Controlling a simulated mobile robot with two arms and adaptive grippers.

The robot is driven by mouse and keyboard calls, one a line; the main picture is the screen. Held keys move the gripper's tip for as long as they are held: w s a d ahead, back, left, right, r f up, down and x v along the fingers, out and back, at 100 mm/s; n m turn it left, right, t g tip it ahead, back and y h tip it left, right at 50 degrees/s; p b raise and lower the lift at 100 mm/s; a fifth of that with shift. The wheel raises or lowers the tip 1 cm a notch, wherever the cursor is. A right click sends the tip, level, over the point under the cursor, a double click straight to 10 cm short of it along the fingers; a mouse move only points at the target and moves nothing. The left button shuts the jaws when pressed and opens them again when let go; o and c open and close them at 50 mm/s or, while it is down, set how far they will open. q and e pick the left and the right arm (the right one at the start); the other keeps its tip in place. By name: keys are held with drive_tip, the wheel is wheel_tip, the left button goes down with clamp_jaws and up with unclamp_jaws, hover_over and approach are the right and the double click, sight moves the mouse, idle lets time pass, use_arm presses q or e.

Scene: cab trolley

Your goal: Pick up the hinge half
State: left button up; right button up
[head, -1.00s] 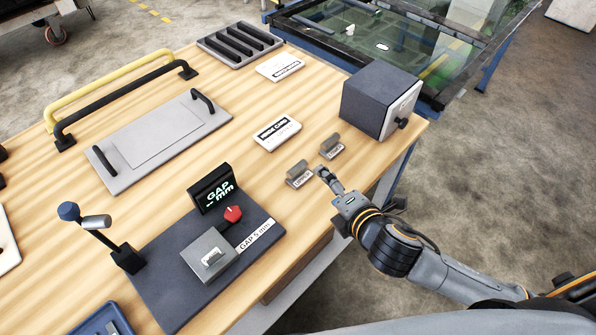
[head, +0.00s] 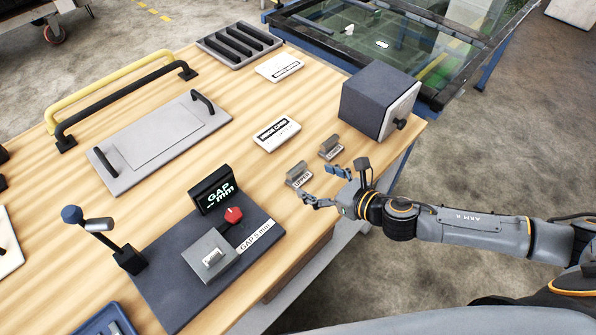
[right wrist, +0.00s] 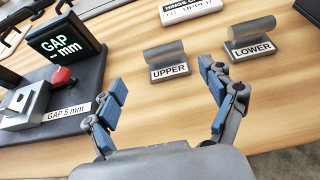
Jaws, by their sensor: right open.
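Two grey hinge halves with labels stand on the wooden table. The one labelled UPPER (head: 299,174) is nearer, and the one labelled LOWER (head: 331,148) is behind it to the right. In the right wrist view the UPPER half (right wrist: 166,60) lies ahead and between the lines of the fingers, and the LOWER half (right wrist: 249,42) is further right. My right gripper (head: 320,184) is open and empty, just short of the UPPER half at the table's right edge. It also shows in the right wrist view (right wrist: 163,96). My left gripper is out of view.
The gap gauge (head: 213,247) with a red knob stands to the left on a dark base. A dark box (head: 375,103) stands at the table's far right corner. A hinge card (head: 277,133) lies behind the halves. Bare wood surrounds them.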

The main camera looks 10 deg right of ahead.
sight(300, 171)
drive_tip(key=x, duration=0.2)
drive_tip(key=shift+w+a+f, duration=0.15)
drive_tip(key=shift+w+a, duration=0.05)
drive_tip(key=shift+w, duration=0.15)
drive_tip(key=x, duration=0.5)
drive_tip(key=shift+w+d+p, duration=0.2)
drive_tip(key=shift+d+p, duration=0.05)
drive_tip(key=shift+p, duration=0.1)
drive_tip(key=shift+s, duration=0.1)
drive_tip(key=c, duration=1.5)
